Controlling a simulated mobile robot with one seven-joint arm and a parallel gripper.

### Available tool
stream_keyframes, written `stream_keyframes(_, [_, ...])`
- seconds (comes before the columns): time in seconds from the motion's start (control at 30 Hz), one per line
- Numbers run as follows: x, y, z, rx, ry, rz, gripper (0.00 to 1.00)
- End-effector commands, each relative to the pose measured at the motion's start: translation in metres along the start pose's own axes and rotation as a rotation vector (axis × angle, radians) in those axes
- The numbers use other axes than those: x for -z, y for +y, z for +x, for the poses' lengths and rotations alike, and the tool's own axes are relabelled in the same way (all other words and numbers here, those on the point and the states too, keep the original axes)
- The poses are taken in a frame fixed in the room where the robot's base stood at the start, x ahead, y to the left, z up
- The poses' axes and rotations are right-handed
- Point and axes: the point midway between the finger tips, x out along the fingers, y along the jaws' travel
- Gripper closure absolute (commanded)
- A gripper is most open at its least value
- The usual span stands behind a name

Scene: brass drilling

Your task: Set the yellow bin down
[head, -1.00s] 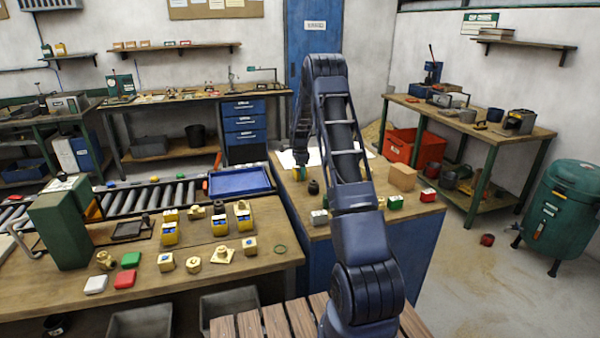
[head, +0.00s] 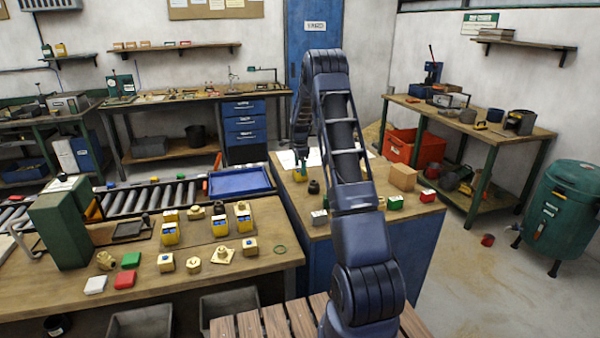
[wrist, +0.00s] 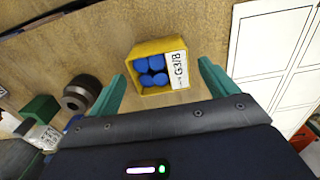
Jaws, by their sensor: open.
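The yellow bin (wrist: 137,84) holds several blue pieces and has a white label on one side. It stands on the wooden bench top (wrist: 190,30) in the wrist view. My gripper (wrist: 160,71) is open, with its two teal fingers on either side of the bin and visible gaps between them and its walls. In the head view the bin (head: 302,177) is small, on the blue-sided bench beneath my gripper, and partly hidden by it.
A dark round part (wrist: 82,93) and a green-topped box (wrist: 40,110) stand left of the bin in the wrist view. White sheets (wrist: 275,50) lie to its right. A cardboard box (head: 403,177) is farther right on the same bench.

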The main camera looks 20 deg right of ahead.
Motion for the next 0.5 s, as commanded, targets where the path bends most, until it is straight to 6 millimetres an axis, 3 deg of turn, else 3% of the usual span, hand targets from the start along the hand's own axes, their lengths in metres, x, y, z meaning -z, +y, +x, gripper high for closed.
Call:
stream_keyframes(0.2, [0.0, -0.001, -0.045, 0.003, 0.0, 0.0, 0.15])
stream_keyframes(0.5, [0.0, 0.0, -0.084, 0.002, 0.001, 0.0, 0.15])
